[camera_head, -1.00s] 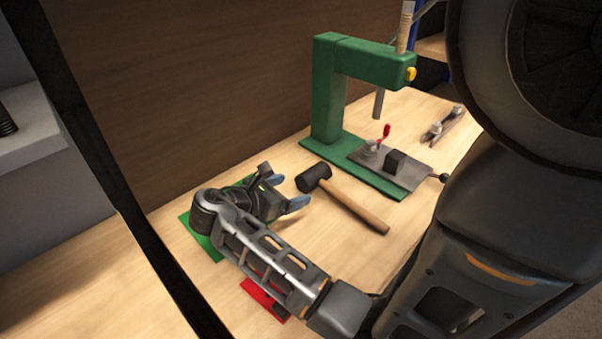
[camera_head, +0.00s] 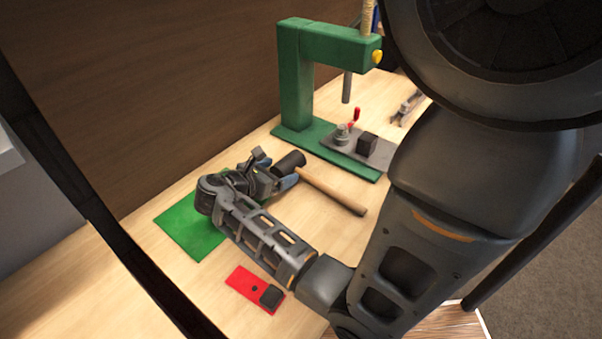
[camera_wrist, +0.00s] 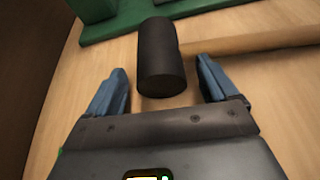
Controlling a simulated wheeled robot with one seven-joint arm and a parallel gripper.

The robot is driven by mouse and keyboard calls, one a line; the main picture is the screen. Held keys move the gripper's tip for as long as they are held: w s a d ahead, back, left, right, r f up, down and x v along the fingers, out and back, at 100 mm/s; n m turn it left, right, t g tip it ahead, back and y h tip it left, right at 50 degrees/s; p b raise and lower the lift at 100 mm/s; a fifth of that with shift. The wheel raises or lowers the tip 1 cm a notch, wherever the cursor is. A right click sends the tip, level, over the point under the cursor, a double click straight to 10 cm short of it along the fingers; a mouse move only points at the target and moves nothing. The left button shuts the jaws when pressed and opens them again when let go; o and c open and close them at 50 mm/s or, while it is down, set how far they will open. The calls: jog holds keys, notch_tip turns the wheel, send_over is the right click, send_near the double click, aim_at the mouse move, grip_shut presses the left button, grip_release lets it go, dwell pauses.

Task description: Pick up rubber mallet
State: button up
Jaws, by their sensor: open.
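The rubber mallet lies on the wooden bench, with a black cylindrical head (camera_head: 289,161) and a light wooden handle (camera_head: 333,191) pointing right and toward the front. In the wrist view the mallet's head (camera_wrist: 161,58) is just ahead of and between the blue fingertips, and its handle (camera_wrist: 262,39) runs off to the right. My gripper (camera_wrist: 163,88) is open, with nothing clamped. In the head view my gripper (camera_head: 277,176) is at the left side of the mallet's head and partly overlaps it, so contact cannot be told.
A green press (camera_head: 297,80) stands behind the mallet, its base plate holding a grey vise plate. A green mat (camera_head: 190,228) lies under and left of my gripper. A red plate (camera_head: 252,287) with a black block lies in front. A brown wall panel (camera_head: 150,100) closes off the back.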

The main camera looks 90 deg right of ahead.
jog(key=c, duration=1.5)
jog(key=shift+r, duration=0.1)
jog(key=shift+r, duration=0.1)
